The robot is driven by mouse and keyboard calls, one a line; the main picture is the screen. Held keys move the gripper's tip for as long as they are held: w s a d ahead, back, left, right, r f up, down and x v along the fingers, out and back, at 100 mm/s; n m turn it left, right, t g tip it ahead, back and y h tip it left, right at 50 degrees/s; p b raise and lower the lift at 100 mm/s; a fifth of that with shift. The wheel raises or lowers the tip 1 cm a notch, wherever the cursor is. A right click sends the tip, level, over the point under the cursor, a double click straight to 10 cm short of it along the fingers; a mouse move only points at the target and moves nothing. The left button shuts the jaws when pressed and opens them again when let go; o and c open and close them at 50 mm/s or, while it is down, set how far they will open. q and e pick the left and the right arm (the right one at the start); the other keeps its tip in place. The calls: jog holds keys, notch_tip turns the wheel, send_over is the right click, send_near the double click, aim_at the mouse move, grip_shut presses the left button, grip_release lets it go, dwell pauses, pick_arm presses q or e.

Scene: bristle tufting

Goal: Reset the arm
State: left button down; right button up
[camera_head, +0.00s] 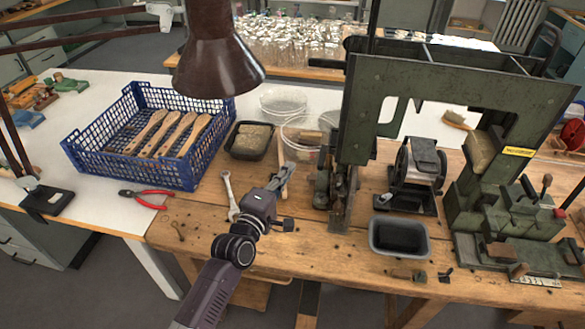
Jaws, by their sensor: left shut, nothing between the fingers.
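My left arm reaches in from the lower edge, and my left gripper (279,181) is over the wooden bench (330,262), left of the green tufting machine (372,115). Its fingers are shut with nothing between them. A light wooden handle (286,178) shows just beside and partly behind the fingers; I cannot tell whether they touch it. My right gripper is not in view.
A blue crate (185,170) holds several wooden brush bodies. A wrench (230,195), red pliers (148,198), a black tray of bristle (251,140), clear tubs (303,130) and a grey bin (399,251) surround the arm. A brown lamp (212,60) hangs above.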

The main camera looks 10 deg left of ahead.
pick_arm(q)
jog(key=shift+d+b+v, duration=0.5)
jog(key=shift+b+v, duration=0.3)
jog(key=shift+v, duration=3.05)
jog(key=s+f+m+g, duration=0.7)
jog(key=s+f+m, duration=0.2)
jog(key=s+f, duration=0.15)
jog(key=s+a+f+m+g+y, duration=0.2)
jog(key=s+a+m+g, duration=0.15)
jog(key=s, duration=0.65)
jog(key=s+a+f+m+g+y, duration=0.3)
jog(key=s+a+m, duration=0.15)
jog(key=s, duration=0.55)
notch_tip(320, 180, down, 26)
jog(key=s+g, duration=0.1)
jog(key=g, duration=0.1)
jog(key=s+a+f+b, duration=0.1)
jog(key=s+a+f, duration=0.1)
jog(key=s+f, duration=1.5)
jog(key=shift+s+a+f+g, duration=0.25)
jog(key=shift+s+f+g, duration=0.1)
jog(key=shift+s+g, duration=0.1)
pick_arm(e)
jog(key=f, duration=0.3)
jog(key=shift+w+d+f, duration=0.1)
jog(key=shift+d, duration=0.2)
